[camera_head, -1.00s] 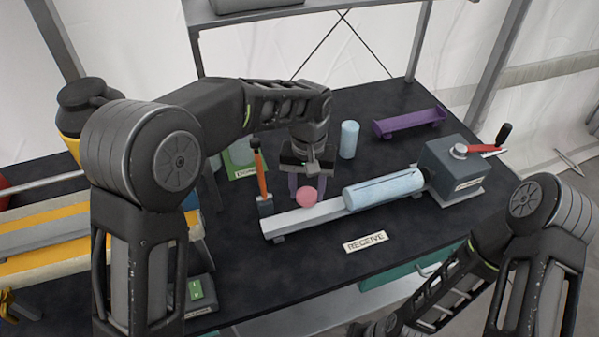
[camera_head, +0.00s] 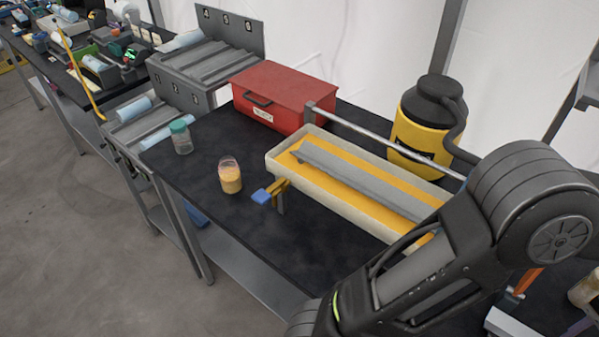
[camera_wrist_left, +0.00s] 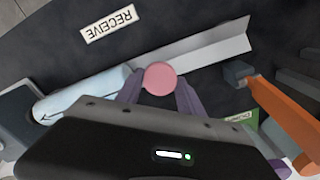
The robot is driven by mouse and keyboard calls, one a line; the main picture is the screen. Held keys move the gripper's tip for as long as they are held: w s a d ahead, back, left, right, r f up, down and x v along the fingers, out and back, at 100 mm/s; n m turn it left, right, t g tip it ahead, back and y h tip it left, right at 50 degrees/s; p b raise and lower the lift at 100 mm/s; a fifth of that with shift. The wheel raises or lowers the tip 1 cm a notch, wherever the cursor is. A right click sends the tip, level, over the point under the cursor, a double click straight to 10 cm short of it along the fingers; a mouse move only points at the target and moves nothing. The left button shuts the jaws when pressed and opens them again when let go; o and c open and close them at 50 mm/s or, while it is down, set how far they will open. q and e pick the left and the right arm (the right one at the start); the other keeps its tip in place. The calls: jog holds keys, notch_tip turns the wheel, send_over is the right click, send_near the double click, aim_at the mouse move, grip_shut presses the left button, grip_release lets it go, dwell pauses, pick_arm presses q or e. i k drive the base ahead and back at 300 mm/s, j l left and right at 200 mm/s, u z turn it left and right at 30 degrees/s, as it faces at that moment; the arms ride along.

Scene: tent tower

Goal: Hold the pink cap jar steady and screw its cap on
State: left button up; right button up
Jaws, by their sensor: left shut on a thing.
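My left gripper (camera_wrist_left: 160,90) shows in the left wrist view with its purple fingers shut on the round pink cap (camera_wrist_left: 160,77). The cap is held in front of a pale metal rail. In the head view, a clear jar (camera_head: 230,178) with yellow-orange contents stands upright on the dark table, with no pink cap seen on it. Another clear jar with a teal cap (camera_head: 181,136) stands behind it to the left. My right gripper is in neither current view.
A red toolbox (camera_head: 283,94), a long tray with a yellow lining (camera_head: 275,160) and a yellow-black container (camera_head: 424,125) stand beyond the jars. Beside the rail (camera_wrist_left: 220,47) lie a light-blue cylinder (camera_wrist_left: 80,97) and an orange-handled tool (camera_wrist_left: 280,113).

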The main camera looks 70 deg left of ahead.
aim_at(230, 173)
jog(key=k+z, duration=0.25)
jog(key=z, duration=0.15)
jog(key=k+z, duration=0.55)
jog(key=z, duration=0.25)
jog(key=k+j+z, duration=0.1)
jog(key=k+z, duration=0.25)
jog(key=k, duration=0.15)
jog(key=k+z, duration=0.3)
jog(key=k, duration=1.3)
jog(key=u, duration=2.4)
